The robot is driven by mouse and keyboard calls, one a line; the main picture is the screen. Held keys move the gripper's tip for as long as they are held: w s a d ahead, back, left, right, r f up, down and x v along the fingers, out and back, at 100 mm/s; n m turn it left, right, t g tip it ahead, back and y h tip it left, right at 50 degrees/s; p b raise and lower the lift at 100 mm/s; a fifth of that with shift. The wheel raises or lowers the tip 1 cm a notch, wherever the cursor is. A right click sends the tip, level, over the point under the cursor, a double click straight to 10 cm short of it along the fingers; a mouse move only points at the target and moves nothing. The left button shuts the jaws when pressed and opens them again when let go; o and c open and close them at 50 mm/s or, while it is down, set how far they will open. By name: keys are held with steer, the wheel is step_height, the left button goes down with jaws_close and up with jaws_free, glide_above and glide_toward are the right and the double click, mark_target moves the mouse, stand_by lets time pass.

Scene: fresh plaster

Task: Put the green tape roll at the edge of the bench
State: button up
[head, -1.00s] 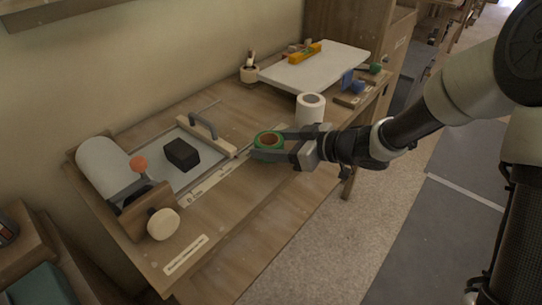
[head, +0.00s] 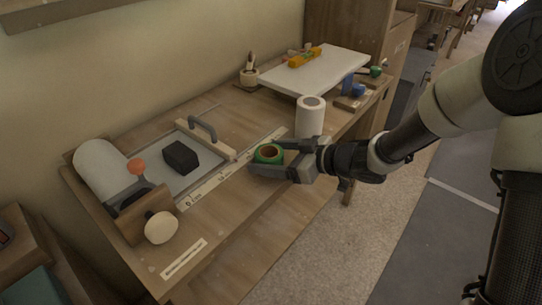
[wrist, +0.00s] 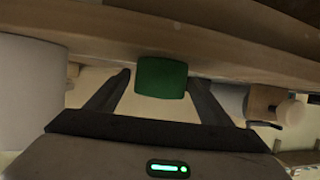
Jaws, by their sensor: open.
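The green tape roll (head: 268,153) sits with its hole facing up at the front part of the wooden bench (head: 222,222). It appears to rest on the bench near the front edge, but its base is hidden by my near finger. My gripper (head: 263,157) is open, with one finger on each side of the roll. In the wrist view the roll (wrist: 162,78) stands between the spread fingertips, closer to the right one. I cannot tell whether either finger touches it.
A white paper roll (head: 310,117) stands just behind my gripper. A cutting board with a black block (head: 180,157) and a white roller (head: 102,166) lie to the left. A white board (head: 315,72) is at the back. Bare bench lies front left.

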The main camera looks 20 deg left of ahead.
steer(key=p+v, duration=0.4)
steer(key=v, duration=0.8)
steer(key=w+d+r+m+t+h, duration=0.3)
steer(key=w+d+r+t+h, duration=0.25)
steer(key=w+d, duration=0.3)
steer(key=d+r+m+t+h, duration=0.3)
steer(key=d+r+m+h, duration=0.25)
steer(key=d, duration=0.55)
steer(key=s+d+r+m+g+h, duration=0.1)
steer(key=s+d+r+m+h, duration=0.3)
steer(key=s+d, duration=0.45)
steer(key=s+a+f+m+g+y, duration=0.2)
steer(key=s+m+g, duration=0.2)
steer(key=s, duration=1.2)
step_height(320, 180, up, 19)
steer(key=p, duration=1.8)
steer(key=shift+w, duration=0.15)
